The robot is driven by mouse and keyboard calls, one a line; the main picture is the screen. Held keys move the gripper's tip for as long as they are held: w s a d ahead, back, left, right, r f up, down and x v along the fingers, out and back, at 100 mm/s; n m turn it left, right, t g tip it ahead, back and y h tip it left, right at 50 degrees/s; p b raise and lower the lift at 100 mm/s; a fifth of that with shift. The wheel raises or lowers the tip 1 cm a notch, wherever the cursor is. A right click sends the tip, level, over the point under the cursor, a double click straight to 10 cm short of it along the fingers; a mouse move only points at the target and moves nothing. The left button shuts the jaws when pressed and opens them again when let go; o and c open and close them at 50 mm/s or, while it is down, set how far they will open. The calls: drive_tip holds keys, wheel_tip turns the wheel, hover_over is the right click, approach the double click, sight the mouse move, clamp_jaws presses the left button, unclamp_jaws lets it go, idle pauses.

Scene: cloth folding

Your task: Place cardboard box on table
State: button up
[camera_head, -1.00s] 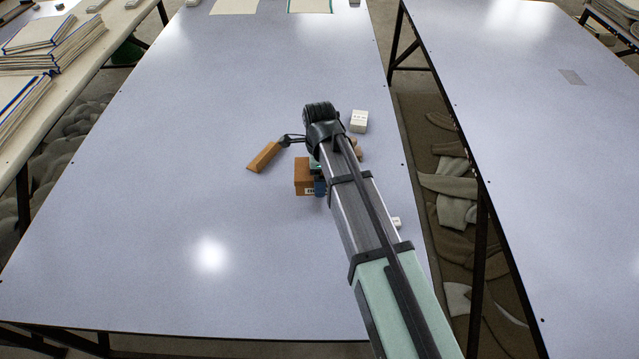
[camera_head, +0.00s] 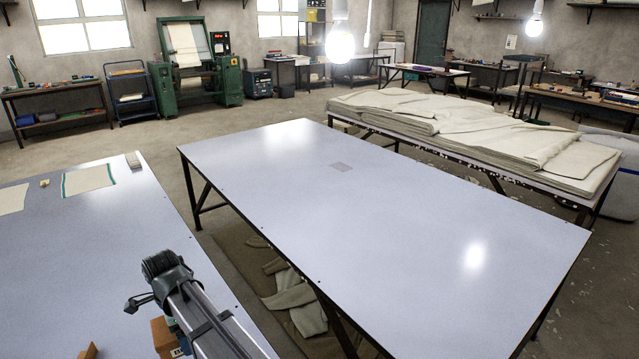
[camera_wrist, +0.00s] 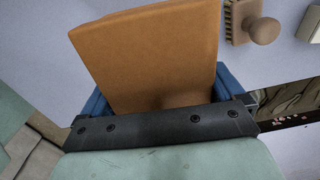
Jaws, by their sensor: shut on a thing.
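The brown cardboard box (camera_wrist: 150,50) fills the upper middle of the wrist view. My gripper (camera_wrist: 160,90) is shut on it, with a blue finger at each side. In the head view the box (camera_head: 163,336) shows at the lower left, partly hidden by my arm, over the near left table (camera_head: 130,215). I cannot tell whether the box touches that table. A second table (camera_head: 390,230), pale and bare except for a small grey patch, stands to the right.
A brush with a round wooden knob (camera_wrist: 264,31) and a white block (camera_wrist: 312,24) lie near the box. An orange-brown piece (camera_head: 88,352) lies left of my arm. A gap separates the tables. Cloth (camera_head: 470,130) covers a table behind.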

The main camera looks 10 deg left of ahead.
drive_tip(key=w+d+m, duration=0.5)
drive_tip(key=w+d, duration=1.9)
drive_tip(key=w, duration=0.1)
drive_tip(key=m, duration=0.9)
hover_over(395, 247)
drive_tip(key=shift+d+f+m, duration=0.1)
drive_tip(key=shift+f+m, duration=0.6)
drive_tip(key=shift+f, duration=1.75)
drive_tip(key=shift+f+m, duration=0.7)
drive_tip(key=shift+f, duration=1.7)
drive_tip(key=shift+f, duration=0.15)
drive_tip(key=o, duration=0.9)
